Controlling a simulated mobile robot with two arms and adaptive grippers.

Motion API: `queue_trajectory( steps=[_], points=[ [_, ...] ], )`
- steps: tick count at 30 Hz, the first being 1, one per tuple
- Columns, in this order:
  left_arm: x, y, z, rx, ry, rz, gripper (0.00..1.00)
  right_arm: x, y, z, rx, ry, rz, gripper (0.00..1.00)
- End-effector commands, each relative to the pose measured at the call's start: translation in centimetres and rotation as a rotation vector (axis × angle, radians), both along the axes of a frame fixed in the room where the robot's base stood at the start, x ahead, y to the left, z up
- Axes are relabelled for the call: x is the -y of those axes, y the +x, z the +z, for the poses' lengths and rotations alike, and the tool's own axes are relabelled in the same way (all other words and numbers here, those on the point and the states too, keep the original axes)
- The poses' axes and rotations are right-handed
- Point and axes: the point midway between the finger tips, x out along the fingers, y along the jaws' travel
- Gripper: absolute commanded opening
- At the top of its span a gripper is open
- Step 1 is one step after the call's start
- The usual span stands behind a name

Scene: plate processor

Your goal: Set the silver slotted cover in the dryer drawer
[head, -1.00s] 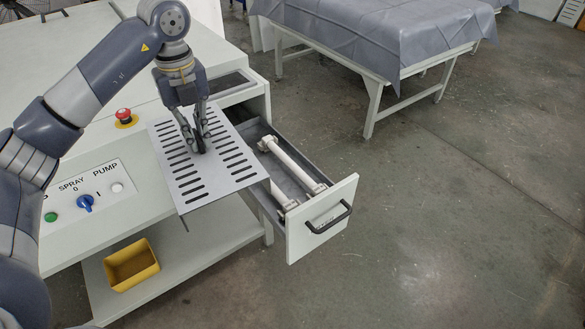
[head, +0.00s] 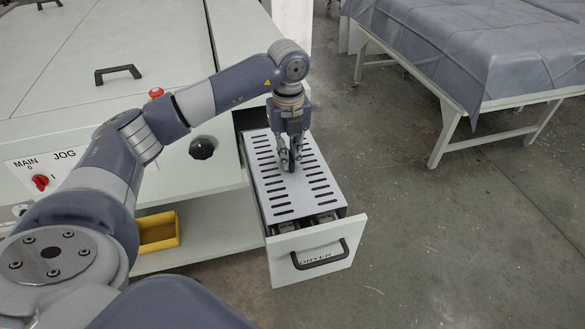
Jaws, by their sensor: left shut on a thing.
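The silver slotted cover (head: 311,189) is a flat plate with rows of dark slots and a small dark handle in its middle. It lies over the open dryer drawer (head: 334,265), lined up with its length. Its front end stops short of the drawer's front panel, where a little of the inside shows. I cannot tell whether it rests fully on the drawer. My left gripper (head: 289,163) is shut on the cover's handle, pointing down. My right gripper is not in view.
The drawer's black front handle (head: 320,255) faces the free floor. A yellow bin (head: 158,231) stands on the lower shelf to the left. A red button (head: 156,92) and a black knob (head: 202,147) are on the machine. A cloth-covered table (head: 480,45) stands at the back right.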

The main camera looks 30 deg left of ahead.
Motion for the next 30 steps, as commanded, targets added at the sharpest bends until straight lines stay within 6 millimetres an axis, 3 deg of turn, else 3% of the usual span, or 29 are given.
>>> queue_trajectory(
  steps=[5,12,17,26,27,29,30],
  points=[
    [0.0,0.0,-1.6,-0.001,0.0,0.0,0.0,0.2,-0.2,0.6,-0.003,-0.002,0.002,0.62],
    [0.0,0.0,-4.3,0.002,-0.001,0.0,0.0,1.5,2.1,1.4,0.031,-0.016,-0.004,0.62],
    [0.0,0.1,-4.5,0.004,0.0,0.0,0.0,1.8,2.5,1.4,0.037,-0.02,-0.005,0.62],
    [0.0,0.1,-5.2,0.003,-0.001,0.0,0.0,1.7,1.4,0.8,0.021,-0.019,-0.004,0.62],
    [0.0,0.1,-5.2,0.001,0.0,0.0,0.14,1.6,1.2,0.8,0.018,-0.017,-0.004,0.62],
    [0.0,0.0,-5.2,0.001,0.0,0.0,0.28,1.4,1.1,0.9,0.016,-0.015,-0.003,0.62],
    [0.0,0.0,-5.2,0.001,0.0,0.0,0.3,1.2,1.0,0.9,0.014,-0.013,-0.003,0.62]
  ],
)
